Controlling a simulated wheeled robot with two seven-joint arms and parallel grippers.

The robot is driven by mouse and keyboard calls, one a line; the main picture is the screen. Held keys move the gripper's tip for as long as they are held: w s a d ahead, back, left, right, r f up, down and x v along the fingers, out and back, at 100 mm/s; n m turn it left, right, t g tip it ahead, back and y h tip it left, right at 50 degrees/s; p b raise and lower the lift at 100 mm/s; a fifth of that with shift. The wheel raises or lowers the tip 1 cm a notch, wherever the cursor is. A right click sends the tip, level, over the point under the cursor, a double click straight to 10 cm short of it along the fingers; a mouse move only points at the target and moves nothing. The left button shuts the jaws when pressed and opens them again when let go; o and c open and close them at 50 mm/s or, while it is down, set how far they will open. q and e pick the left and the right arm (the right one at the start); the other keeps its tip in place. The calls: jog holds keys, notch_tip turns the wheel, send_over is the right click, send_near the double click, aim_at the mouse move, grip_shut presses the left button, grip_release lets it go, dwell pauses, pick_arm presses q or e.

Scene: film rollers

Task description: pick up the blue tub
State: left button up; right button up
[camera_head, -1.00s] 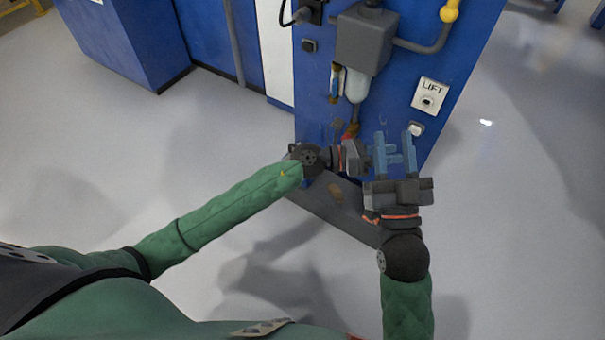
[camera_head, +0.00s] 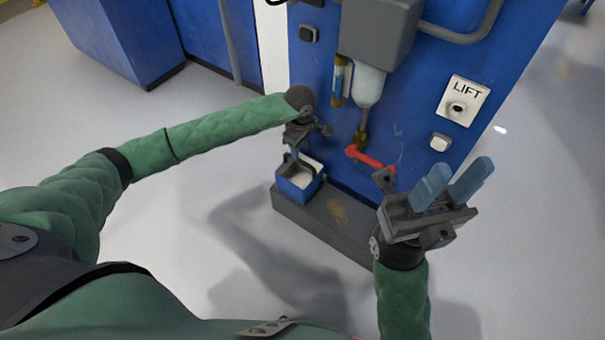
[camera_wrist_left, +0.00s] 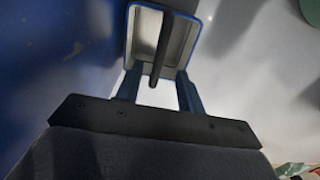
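The blue tub (camera_head: 290,193) has a pale inside and stands upright on the left end of a dark grey ledge, against the blue cabinet. In the left wrist view the tub (camera_wrist_left: 146,32) is at the top, with a dark bar running across its opening. My left gripper (camera_head: 294,156) is just above the tub, pointing down and partly hiding it. Its fingers (camera_wrist_left: 160,88) are apart, with the bar's near end between them; contact cannot be told. My right gripper (camera_head: 452,182) is open and empty, in front of the cabinet at right.
A red lever (camera_head: 372,159) sticks out under a clear bowl (camera_head: 368,86) and a grey box (camera_head: 377,30) on the cabinet. A LIFT button plate (camera_head: 463,101) is at right. The ledge (camera_head: 335,222) is bare right of the tub. The floor is clear.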

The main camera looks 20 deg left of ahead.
aim_at(299, 161)
pick_arm(q)
notch_tip(299, 161, down, 2)
jog(key=shift+f, duration=0.25)
jog(key=f+b, duration=0.1)
jog(key=f, duration=0.1)
jog(key=f+b, duration=0.1)
jog(key=f, duration=0.2)
jog(key=shift+w+a, duration=0.1)
jog(key=shift+a, duration=0.1)
jog(key=shift+r, duration=0.1)
grip_shut()
